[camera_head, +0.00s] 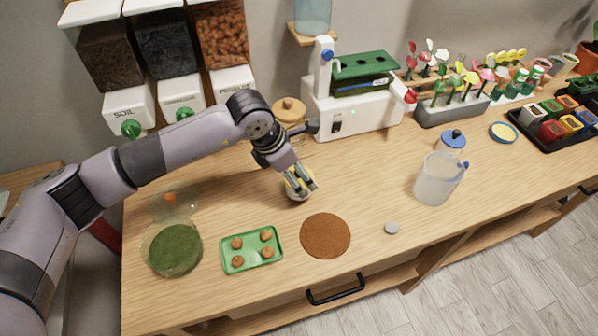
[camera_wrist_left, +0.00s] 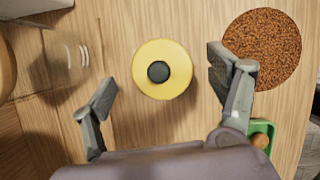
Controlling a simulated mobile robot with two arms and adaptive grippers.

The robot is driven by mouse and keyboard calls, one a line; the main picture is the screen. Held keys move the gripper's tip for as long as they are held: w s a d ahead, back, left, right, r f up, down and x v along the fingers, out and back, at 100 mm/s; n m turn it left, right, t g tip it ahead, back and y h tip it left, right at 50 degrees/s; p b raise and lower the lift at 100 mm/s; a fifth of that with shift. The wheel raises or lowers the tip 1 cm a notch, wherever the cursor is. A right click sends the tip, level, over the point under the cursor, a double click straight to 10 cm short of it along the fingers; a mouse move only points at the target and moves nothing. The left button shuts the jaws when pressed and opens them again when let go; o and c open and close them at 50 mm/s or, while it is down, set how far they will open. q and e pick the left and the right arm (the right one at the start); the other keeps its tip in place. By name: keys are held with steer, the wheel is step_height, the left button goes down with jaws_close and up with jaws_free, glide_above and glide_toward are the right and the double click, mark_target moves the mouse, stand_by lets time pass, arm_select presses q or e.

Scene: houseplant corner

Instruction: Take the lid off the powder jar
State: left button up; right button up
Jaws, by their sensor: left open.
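A round yellow lid with a dark knob (camera_wrist_left: 165,70) shows from above in the left wrist view, with its jar body hidden below it. In the head view the small jar (camera_head: 297,195) stands on the table, mostly covered by my left gripper (camera_head: 302,183). My left gripper is open, with one finger on each side of the lid in the wrist view. A gap shows between each finger and the lid, and nothing is held. My right gripper is in neither view.
A brown round mat (camera_head: 325,235) and a green tray (camera_head: 232,262) with several small brown pieces lie in front. A clear jar with a wooden lid (camera_head: 288,107) stands behind. A translucent jug (camera_head: 436,182) and a grey disc (camera_head: 392,228) are to the right. Table between is clear.

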arm_select(q)
steer(key=shift+d+f, duration=0.2)
steer(key=shift+f, duration=0.3)
steer(key=c, duration=1)
